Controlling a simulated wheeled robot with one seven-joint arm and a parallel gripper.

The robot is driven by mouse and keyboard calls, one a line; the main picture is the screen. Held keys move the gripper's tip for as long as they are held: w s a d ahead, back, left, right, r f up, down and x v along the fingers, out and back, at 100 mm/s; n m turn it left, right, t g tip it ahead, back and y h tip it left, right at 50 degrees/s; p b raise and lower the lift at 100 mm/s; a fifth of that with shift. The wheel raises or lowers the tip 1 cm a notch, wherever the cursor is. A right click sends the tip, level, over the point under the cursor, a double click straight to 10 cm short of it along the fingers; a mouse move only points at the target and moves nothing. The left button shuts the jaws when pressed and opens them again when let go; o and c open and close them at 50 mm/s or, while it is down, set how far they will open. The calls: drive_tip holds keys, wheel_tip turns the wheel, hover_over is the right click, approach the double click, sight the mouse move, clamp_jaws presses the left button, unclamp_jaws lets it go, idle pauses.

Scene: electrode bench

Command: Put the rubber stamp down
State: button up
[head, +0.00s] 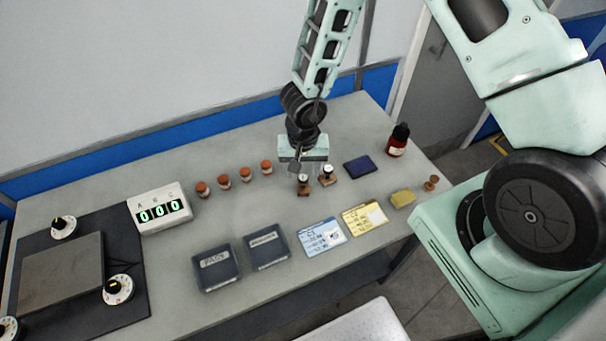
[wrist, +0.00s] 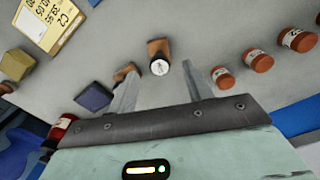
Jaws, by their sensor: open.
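A rubber stamp with a wooden block and a pale round top (head: 304,186) stands on the bench below my gripper. In the wrist view this stamp (wrist: 158,55) shows between and just beyond the fingertips. My gripper (head: 303,168) is open, its fingers apart in the wrist view (wrist: 160,72), with nothing seen held. A second stamp (head: 327,176) stands just to the right, near the dark ink pad (head: 357,167). In the wrist view the second stamp (wrist: 122,72) is partly hidden by the left finger.
Several brown-capped jars (head: 224,181) stand left of the stamps. Two dark cases (head: 215,267), a blue card (head: 320,236), a yellow card (head: 364,217) and a yellow block (head: 402,198) lie toward the front. A red bottle (head: 397,145) stands right. Bare bench lies between jars and cases.

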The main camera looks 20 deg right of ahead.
sight(302, 177)
wheel_tip(302, 177, up, 6)
drive_tip(key=shift+f+p, duration=0.25)
drive_tip(key=shift+p, duration=0.3)
drive_tip(key=shift+w+a+r, duration=0.1)
drive_tip(key=shift+r, duration=0.2)
drive_tip(key=s+a+r+n+t+y, duration=0.1)
drive_tip(key=s+a+r+n+y, duration=0.15)
drive_tip(key=a+r, duration=0.45)
drive_tip(key=s+a+r+n+t+y, duration=0.1)
drive_tip(key=a+r+n+y, duration=0.1)
drive_tip(key=a+r+n, duration=0.45)
drive_tip(key=s+d+r+n+g+h, duration=0.1)
drive_tip(key=s+d+r+h, duration=0.1)
drive_tip(key=s+r, duration=0.3)
drive_tip(key=s+d+r+n+g+h, duration=0.1)
drive_tip(key=s+d+r, duration=0.4)
drive_tip(key=s, duration=0.6)
drive_tip(key=shift+s+d+r+n+h, duration=0.2)
drive_tip(key=shift+s+n+h, duration=0.25)
drive_tip(key=shift+n, duration=0.15)
drive_tip(key=shift+w, duration=0.1)
wheel_tip(302, 177, down, 12)
drive_tip(key=b, duration=1.2)
